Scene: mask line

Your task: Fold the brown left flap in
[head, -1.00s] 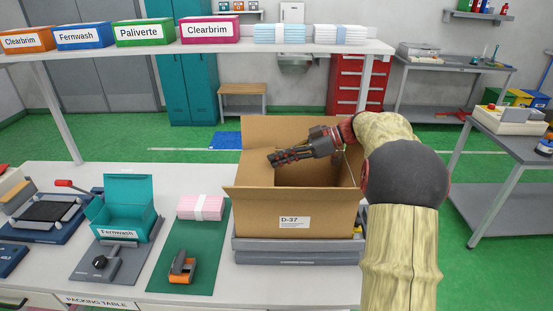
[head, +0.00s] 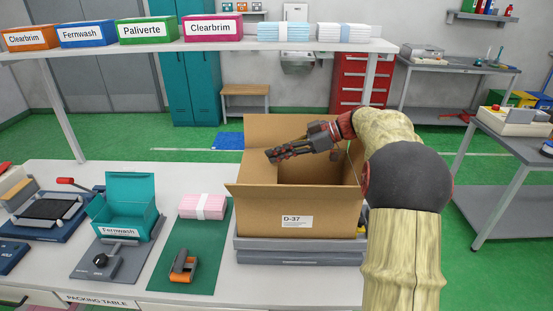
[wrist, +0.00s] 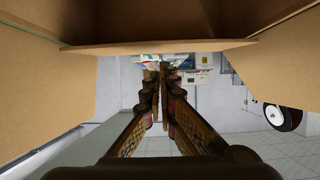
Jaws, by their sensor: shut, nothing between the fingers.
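The brown carton (head: 262,212), labelled D-37, stands open at the top on a grey platform. Its back flap (head: 262,129) stands upright. Brown board (head: 257,168) rises at the left of the opening; I cannot tell where the left flap ends and the wall begins. My gripper (head: 269,155) is shut and empty, reaching in from the right across the opening, with its tips near the left side. I cannot tell whether they touch the board. In the wrist view, my fingers (wrist: 160,68) lie together, with brown cardboard (wrist: 45,85) at left, top and right.
The grey platform (head: 300,258) carries the carton. To its left lie a pink bundle (head: 202,206), an orange tape dispenser (head: 183,268) and a teal box (head: 124,220). A white shelf (head: 215,45) with several boxes spans the back.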

